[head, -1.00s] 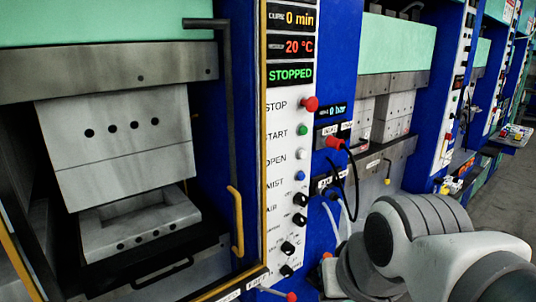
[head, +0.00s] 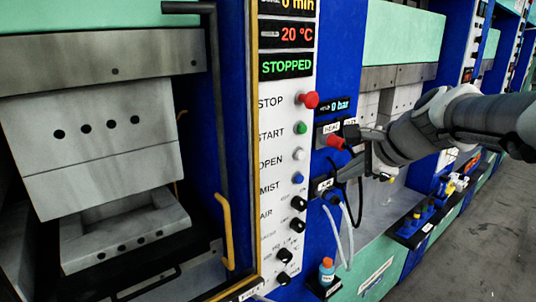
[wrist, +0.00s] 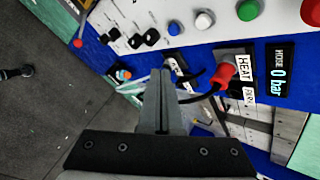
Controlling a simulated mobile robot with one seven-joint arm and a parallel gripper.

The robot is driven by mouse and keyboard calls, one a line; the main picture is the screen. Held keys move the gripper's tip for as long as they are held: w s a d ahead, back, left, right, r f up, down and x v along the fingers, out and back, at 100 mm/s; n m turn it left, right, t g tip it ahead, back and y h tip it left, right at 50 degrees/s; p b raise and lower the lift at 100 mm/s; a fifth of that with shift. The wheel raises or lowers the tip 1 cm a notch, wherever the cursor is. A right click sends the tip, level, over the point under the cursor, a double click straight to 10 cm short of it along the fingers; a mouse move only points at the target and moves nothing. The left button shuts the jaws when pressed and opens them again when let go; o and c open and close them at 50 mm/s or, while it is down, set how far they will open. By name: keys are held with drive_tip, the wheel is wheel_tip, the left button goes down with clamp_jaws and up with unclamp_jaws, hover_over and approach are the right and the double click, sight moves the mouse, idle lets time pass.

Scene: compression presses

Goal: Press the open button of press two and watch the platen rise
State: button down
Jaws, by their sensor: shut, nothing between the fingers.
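The press control panel (head: 286,130) reads STOPPED. Its white OPEN button (head: 299,154) sits below the green START button (head: 300,128) and above the blue MIST button (head: 298,179). The OPEN button shows at the top of the wrist view (wrist: 204,20). My gripper (head: 352,132) is right of the panel, apart from the buttons; its shut, empty fingers show in the wrist view (wrist: 164,74). At left the upper block (head: 95,140) hangs tilted over the lower mould (head: 125,235), with a small gap. I see no press number.
The red STOP button (head: 309,100) is above START. A yellow handle (head: 226,230) stands left of the panel. An orange-capped bottle (head: 326,271) is below. Grey floor (head: 470,240) is open at right.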

sight(301, 155)
drive_tip(key=w+a+p, duration=0.2)
drive_tip(key=w+a, duration=0.3)
drive_tip(key=w, duration=0.2)
drive_tip(key=shift+a, duration=0.15)
idle(0.4)
drive_tip(key=shift+w+p, duration=0.1)
drive_tip(key=shift+p, duration=0.2)
idle(1.7)
drive_tip(key=shift+w+a, duration=0.25)
